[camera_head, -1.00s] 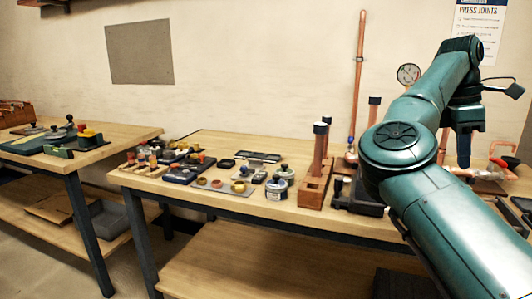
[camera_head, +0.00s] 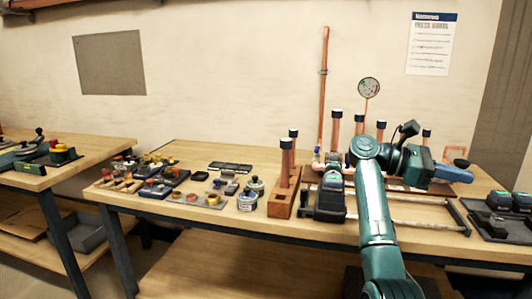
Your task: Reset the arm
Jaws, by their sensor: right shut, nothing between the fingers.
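My right arm rises from the bottom of the head view, bends at its elbow over the bench and reaches to the right. My right gripper (camera_head: 462,175) is at its far end, above the right part of the bench, shut and empty. The copper manifold (camera_head: 334,158) stands at the back of the bench, with upright dark-capped copper pipes and a round gauge (camera_head: 369,88); my arm partly hides it. My left gripper is not in view.
The wooden workbench (camera_head: 215,225) holds a wooden block with copper pipes (camera_head: 284,200), a dark tool (camera_head: 330,197), small tins and fittings (camera_head: 190,197), and a black tray (camera_head: 492,222) at right. A second bench (camera_head: 85,161) stands at left.

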